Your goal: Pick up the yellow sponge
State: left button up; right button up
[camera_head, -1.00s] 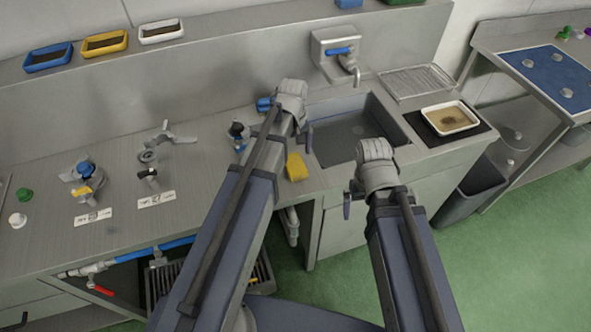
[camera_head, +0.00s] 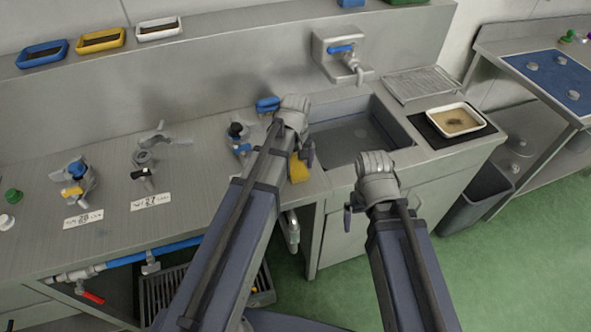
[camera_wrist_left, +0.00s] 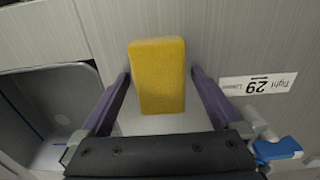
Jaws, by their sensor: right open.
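The yellow sponge (camera_head: 298,172) lies on the steel counter, left of the sink's front corner, partly hidden by my left gripper in the head view. In the left wrist view the sponge (camera_wrist_left: 158,80) shows whole, between the two purple fingers. My left gripper (camera_wrist_left: 161,90) is open, with a gap on each side of the sponge. In the head view my left gripper (camera_head: 294,147) is right over the sponge; its height above the counter is hard to tell. My right gripper (camera_head: 352,208) is open in front of the sink cabinet, away from the sponge; its fingers are partly hidden.
The sink (camera_head: 352,138) with a wall tap (camera_head: 347,60) is to the right. A white tray (camera_head: 484,122) stands on a black mat beyond it. A blue object (camera_head: 267,104) and valve parts (camera_head: 240,135) are near my left gripper. Labels (camera_head: 150,202) lie on the counter.

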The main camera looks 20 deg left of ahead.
aim_at(296, 165)
pick_arm(q)
jog(key=c, duration=1.2)
jog(key=shift+r, duration=0.1)
pick_arm(e)
jog(key=shift+r, duration=0.15)
pick_arm(q)
notch_tip(296, 165, up, 10)
jog(key=p, duration=1)
pick_arm(e)
notch_tip(296, 165, up, 10)
pick_arm(q)
jog(key=o, duration=0.7)
jog(key=c, duration=0.6)
